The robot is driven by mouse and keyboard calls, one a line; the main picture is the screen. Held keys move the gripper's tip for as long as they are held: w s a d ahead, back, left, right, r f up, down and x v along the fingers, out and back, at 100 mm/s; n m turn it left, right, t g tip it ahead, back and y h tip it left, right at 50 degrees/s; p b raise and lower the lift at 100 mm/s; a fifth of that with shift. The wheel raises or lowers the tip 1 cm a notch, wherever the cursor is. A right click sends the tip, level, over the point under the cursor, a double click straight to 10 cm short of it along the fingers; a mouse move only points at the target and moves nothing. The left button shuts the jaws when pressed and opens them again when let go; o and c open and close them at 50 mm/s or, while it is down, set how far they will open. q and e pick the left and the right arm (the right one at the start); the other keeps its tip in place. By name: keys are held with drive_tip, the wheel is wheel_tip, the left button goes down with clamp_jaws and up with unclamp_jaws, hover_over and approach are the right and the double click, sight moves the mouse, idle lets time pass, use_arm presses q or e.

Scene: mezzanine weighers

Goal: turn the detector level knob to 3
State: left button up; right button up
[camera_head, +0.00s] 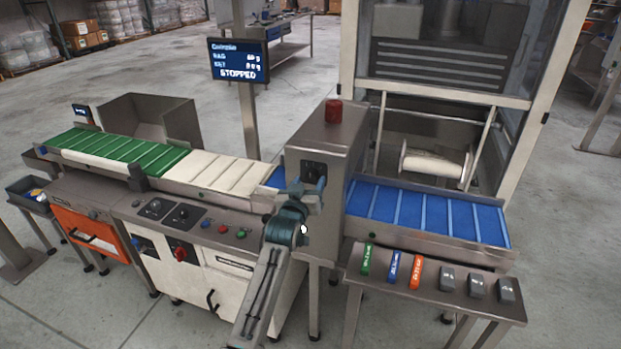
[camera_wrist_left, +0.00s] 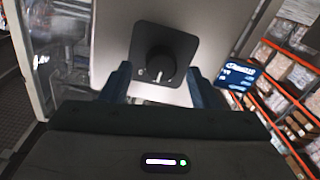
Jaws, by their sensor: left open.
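The detector (camera_head: 330,140) is a steel box over the conveyor, with a red beacon on top. Its level knob (camera_head: 313,168) is black on a dark square plate, and my gripper partly covers it in the head view. In the left wrist view the round knob (camera_wrist_left: 160,63) sits between my two blue-grey fingers, with a small white mark near its lower edge. The scale figures are too small to read. My left gripper (camera_head: 308,186) is open in front of the knob, a finger on either side; I cannot tell if they touch it. My right gripper is not in view.
A screen (camera_head: 238,60) on a post reads STOPPED. A blue belt (camera_head: 430,210) runs right and a green belt (camera_head: 120,146) left. A cabinet (camera_head: 190,222) with knobs and buttons stands front left. A steel shelf (camera_head: 430,284) with coloured tags and grey blocks stands front right.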

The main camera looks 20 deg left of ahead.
use_arm(q)
drive_tip(key=shift+w+a+r, duration=0.1)
drive_tip(key=shift+w, duration=0.8)
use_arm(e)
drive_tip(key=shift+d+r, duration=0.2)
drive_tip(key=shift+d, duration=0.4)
